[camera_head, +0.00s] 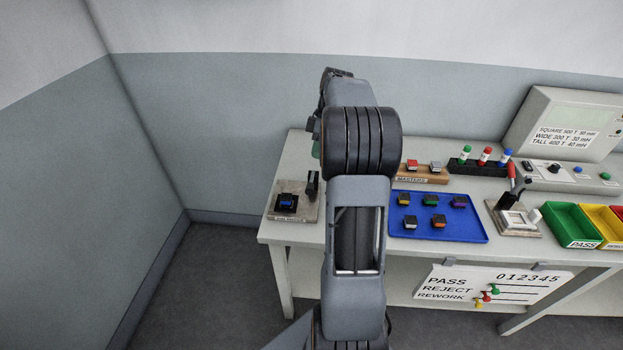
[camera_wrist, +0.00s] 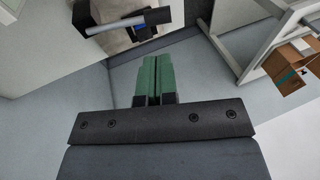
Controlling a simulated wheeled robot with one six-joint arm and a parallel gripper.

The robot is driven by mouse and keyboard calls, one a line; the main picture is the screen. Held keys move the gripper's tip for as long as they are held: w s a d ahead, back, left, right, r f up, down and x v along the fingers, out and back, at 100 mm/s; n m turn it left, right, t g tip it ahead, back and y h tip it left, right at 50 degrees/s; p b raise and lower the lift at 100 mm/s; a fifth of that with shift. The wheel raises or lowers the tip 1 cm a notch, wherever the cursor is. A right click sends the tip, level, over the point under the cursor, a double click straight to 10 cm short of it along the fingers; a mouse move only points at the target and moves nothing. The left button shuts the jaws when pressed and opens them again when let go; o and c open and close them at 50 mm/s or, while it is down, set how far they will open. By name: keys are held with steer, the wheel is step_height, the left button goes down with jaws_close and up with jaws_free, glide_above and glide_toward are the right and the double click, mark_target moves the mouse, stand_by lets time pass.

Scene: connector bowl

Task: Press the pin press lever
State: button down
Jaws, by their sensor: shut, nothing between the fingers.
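The pin press (camera_head: 295,205) stands at the left end of the table, its front label too small to read surely. It has a light base, a black block with a blue part (camera_head: 287,203) in it, and a dark upright piece (camera_head: 313,184) at its right, partly beside my arm. In the wrist view, a metal bar with a black end, apparently the press lever (camera_wrist: 118,25), lies at the top left. My gripper (camera_wrist: 152,62) has green fingers shut together with nothing between them, apart from the bar. In the head view a little green of my gripper (camera_head: 316,149) shows above the press.
A blue tray (camera_head: 440,232) with several connectors lies right of my arm. Behind it are a masters block (camera_head: 423,178) and a marker rack (camera_head: 470,167). Another lever fixture (camera_head: 515,218), coloured bins (camera_head: 570,226) and a tester (camera_head: 565,125) stand farther right.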

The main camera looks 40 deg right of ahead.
mark_target(310, 186)
steer(key=p+x, duration=0.1)
steer(key=x, duration=0.8)
steer(key=shift+f, duration=0.1)
